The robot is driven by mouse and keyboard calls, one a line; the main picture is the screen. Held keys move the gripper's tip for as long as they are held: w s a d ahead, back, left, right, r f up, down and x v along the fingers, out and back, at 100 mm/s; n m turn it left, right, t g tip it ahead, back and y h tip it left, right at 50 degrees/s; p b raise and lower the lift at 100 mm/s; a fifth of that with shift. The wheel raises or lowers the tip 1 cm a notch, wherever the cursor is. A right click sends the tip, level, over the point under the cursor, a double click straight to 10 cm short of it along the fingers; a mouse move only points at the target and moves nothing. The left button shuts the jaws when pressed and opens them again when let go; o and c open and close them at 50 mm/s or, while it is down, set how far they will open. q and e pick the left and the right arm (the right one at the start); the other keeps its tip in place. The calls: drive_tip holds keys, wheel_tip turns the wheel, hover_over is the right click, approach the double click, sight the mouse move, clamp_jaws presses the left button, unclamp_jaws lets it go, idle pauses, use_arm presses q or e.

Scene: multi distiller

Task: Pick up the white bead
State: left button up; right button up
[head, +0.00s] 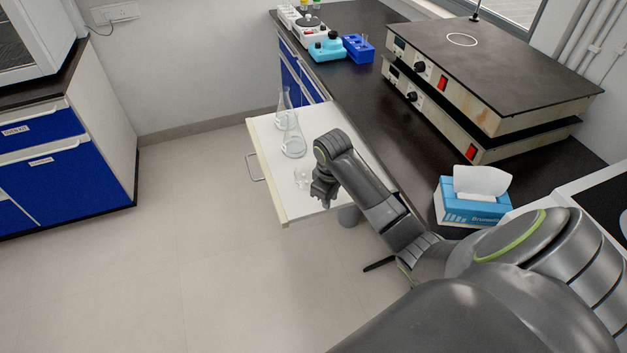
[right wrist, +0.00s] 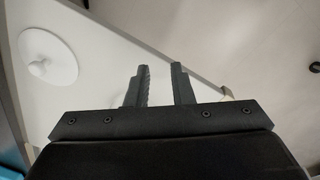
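I cannot make out a white bead for certain in either view. Small clear or whitish glassware (head: 301,180) stands on the pulled-out white drawer or shelf top (head: 268,160), just left of my right gripper (head: 324,202). My right gripper points down over the front part of that white surface. In the right wrist view its two fingers (right wrist: 160,86) stand apart with nothing visible between them. My left gripper is not in view.
Two conical flasks, one nearer (head: 293,142) and one farther (head: 283,103), stand on the white surface behind the gripper. A tissue box (head: 470,203), stacked hotplates (head: 480,70) and a blue rack (head: 358,48) sit on the black bench. Open floor lies to the left.

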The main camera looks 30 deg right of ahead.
drive_tip(key=w+d+r+n+g, duration=0.1)
drive_tip(key=w+d+r+n, duration=0.15)
drive_tip(key=w+r, duration=1.05)
drive_tip(key=shift+m+y, duration=0.4)
drive_tip(key=shift+m, duration=0.05)
drive_tip(key=f+b, duration=0.1)
drive_tip(key=f, duration=0.2)
drive_tip(key=s+f+b, duration=0.1)
drive_tip(key=f+b, duration=0.1)
drive_tip(key=f, duration=0.1)
drive_tip(key=s+f+b, duration=0.1)
drive_tip(key=f, duration=0.2)
drive_tip(key=shift+s+d+f, duration=0.1)
drive_tip(key=shift+d+f, duration=0.05)
drive_tip(key=shift+f, duration=2.95)
clamp_jaws()
